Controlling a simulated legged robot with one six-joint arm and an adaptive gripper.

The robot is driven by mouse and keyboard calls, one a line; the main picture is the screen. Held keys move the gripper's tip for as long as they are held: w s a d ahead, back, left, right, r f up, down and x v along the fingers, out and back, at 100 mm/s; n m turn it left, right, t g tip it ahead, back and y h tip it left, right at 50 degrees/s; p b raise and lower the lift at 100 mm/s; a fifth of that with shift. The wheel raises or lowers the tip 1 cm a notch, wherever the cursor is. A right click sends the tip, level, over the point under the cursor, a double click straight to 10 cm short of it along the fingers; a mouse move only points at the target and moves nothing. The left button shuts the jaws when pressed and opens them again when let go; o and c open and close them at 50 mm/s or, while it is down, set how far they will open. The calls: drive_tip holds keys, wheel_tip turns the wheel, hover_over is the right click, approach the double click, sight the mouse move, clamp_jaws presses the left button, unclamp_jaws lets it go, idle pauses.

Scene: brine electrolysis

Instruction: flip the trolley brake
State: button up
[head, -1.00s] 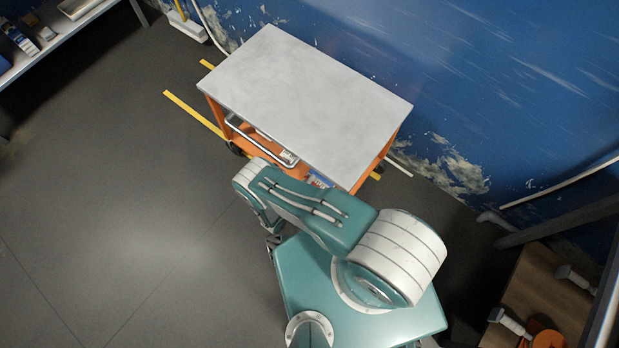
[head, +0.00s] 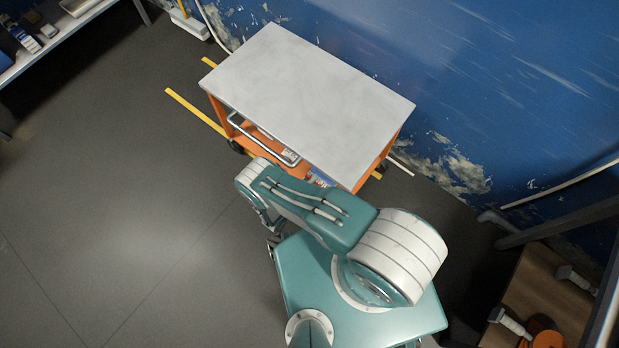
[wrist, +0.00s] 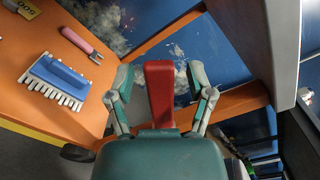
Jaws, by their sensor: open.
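The trolley (head: 308,95) has a pale grey top and an orange frame and stands beside the blue wall. A red lever (wrist: 160,95), which looks like the trolley brake, stands upright in the middle of the wrist view. My gripper (wrist: 160,76) is open, with one finger on each side of the lever. There are visible gaps between the fingers and the lever. The lever's lower end is hidden behind my gripper body. In the head view the gripper and the lever are hidden behind my arm and the trolley.
An orange trolley shelf (wrist: 30,55) carries a blue brush (wrist: 58,78) and a pink-handled tool (wrist: 80,44). A metal rail handle (head: 262,142) sticks out from the trolley's near side. Yellow floor tape (head: 195,110) runs by it. Open floor lies to the left.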

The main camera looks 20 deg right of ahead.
drive_tip(key=v, duration=1.2)
